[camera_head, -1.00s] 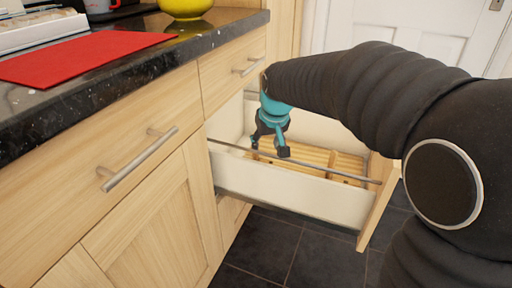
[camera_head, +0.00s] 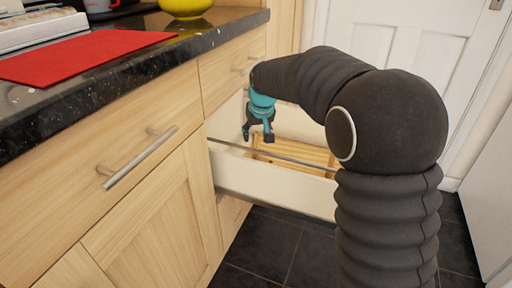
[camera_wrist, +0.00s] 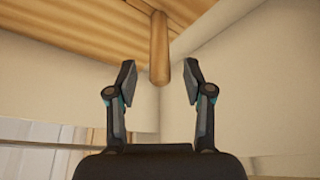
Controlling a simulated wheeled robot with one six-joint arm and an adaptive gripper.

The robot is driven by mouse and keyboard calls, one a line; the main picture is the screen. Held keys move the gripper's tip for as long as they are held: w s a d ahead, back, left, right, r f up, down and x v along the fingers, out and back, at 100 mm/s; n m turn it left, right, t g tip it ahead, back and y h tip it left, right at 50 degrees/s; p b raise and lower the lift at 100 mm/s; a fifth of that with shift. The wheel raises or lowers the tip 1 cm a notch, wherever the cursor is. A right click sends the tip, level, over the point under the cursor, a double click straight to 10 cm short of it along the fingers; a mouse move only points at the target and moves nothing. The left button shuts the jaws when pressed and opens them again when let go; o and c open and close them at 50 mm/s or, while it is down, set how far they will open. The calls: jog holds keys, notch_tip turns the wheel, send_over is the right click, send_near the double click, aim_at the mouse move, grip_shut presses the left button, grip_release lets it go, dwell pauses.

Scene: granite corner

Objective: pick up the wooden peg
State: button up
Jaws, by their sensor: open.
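The wooden peg (camera_wrist: 159,48) is a plain brown cylinder in the wrist view. It shows between and beyond my two fingertips, near the middle top of the picture, with its upper end running toward the slatted wooden insert. My gripper (camera_wrist: 160,80) is open and nothing is held between its fingers. In the head view my teal and dark gripper (camera_head: 258,137) points down over the open drawer (camera_head: 275,183), near its cabinet end. I cannot make out the peg in the head view; the drawer's side wall hides part of the inside.
A slatted wooden insert (camera_head: 312,153) lies in the drawer. A metal rail (camera_head: 285,158) runs along the drawer's near side. The dark counter (camera_head: 110,63) at left carries a red mat (camera_head: 90,52) and a yellow bowl (camera_head: 186,8). Dark floor tiles (camera_head: 270,235) are clear in front.

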jog(key=shift+x, duration=0.85)
grip_shut()
jog(key=shift+r, duration=0.1)
jog(key=shift+r, duration=0.45)
notch_tip(320, 180, up, 4)
jog(key=shift+f+p, duration=0.2)
jog(key=shift+p, duration=0.3)
jog(key=s+d+r+p, duration=0.2)
jog(key=d+r+p, duration=0.2)
jog(key=d+r, duration=0.6)
jog(key=shift+s+d+r, duration=0.15)
jog(key=shift+d+r, duration=0.1)
jog(key=shift+d, duration=0.45)
jog(key=shift+f, duration=0.1)
